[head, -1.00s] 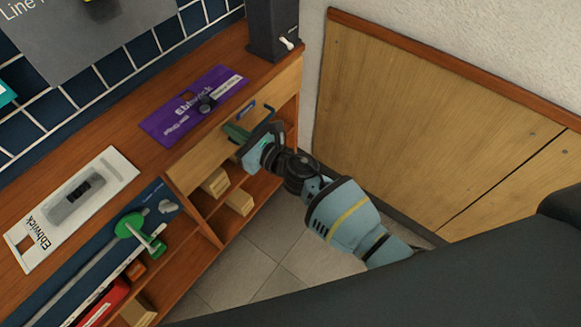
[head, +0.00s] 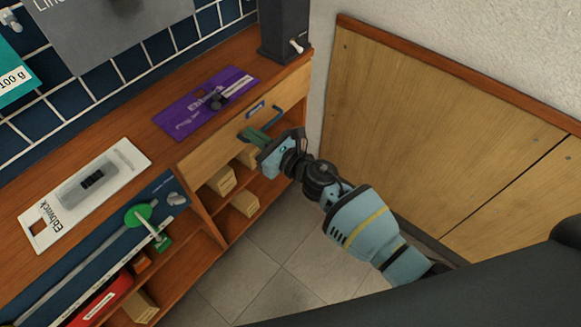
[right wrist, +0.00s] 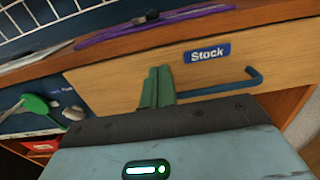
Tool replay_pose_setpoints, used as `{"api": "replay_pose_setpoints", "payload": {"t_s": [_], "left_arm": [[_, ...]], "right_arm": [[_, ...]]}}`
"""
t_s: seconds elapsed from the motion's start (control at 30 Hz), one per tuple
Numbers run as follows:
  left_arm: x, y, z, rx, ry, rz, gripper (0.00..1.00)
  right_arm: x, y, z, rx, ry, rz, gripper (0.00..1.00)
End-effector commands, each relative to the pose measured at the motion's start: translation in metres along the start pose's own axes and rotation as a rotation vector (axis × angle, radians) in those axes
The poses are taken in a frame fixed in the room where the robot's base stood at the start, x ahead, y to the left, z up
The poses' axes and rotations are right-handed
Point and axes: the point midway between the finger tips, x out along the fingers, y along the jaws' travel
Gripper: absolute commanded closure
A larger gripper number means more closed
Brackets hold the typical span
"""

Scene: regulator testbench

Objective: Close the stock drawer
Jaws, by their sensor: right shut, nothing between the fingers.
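The stock drawer (head: 210,143) has a plain wooden front under the worktop, and its front looks about flush with the bench edge. In the right wrist view the drawer front (right wrist: 115,84) carries a blue "Stock" label (right wrist: 207,53) and a dark blue bar handle (right wrist: 254,78). My right gripper (head: 256,135) is shut and empty, its green fingers together at the drawer front. In the right wrist view the fingers (right wrist: 157,87) are at the handle's left end and hide it. I cannot tell if they touch. My left gripper is out of view.
Open shelves below the drawer hold wooden blocks (head: 221,180). A purple board (head: 190,120) and a white board (head: 55,220) lie on the worktop. A dark box with a switch (head: 284,30) stands at the right end. The tiled floor (head: 290,270) is clear.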

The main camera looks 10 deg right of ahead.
Motion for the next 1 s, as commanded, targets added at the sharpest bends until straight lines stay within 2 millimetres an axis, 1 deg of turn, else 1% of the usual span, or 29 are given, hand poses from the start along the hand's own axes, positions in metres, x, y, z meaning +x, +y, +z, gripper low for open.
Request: {"api": "replay_pose_setpoints", "payload": {"t_s": [0.1,0.2,0.3,0.4,0.5,0.6,0.7,1.0], "left_arm": [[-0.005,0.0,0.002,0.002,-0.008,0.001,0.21],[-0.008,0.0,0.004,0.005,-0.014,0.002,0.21],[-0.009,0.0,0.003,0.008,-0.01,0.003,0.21],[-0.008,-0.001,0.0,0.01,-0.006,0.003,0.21],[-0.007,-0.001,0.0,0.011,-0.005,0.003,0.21],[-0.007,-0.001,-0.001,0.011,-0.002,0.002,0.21],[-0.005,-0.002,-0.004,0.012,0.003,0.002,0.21],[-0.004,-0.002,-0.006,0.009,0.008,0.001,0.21]], "right_arm": [[-0.025,-0.001,-0.001,-0.002,0.003,0.0,1.0],[-0.046,-0.001,-0.001,-0.001,0.003,0.0,1.0],[-0.065,-0.001,-0.002,-0.001,0.004,0.001,1.0],[-0.081,0.0,-0.002,0.0,0.004,0.002,1.0],[-0.092,-0.001,-0.002,0.001,0.003,0.001,1.0],[-0.099,-0.001,-0.002,0.001,0.003,0.001,1.0],[-0.101,-0.001,-0.002,0.001,0.003,0.001,1.0],[-0.102,-0.001,-0.002,0.001,0.003,0.001,1.0]]}}
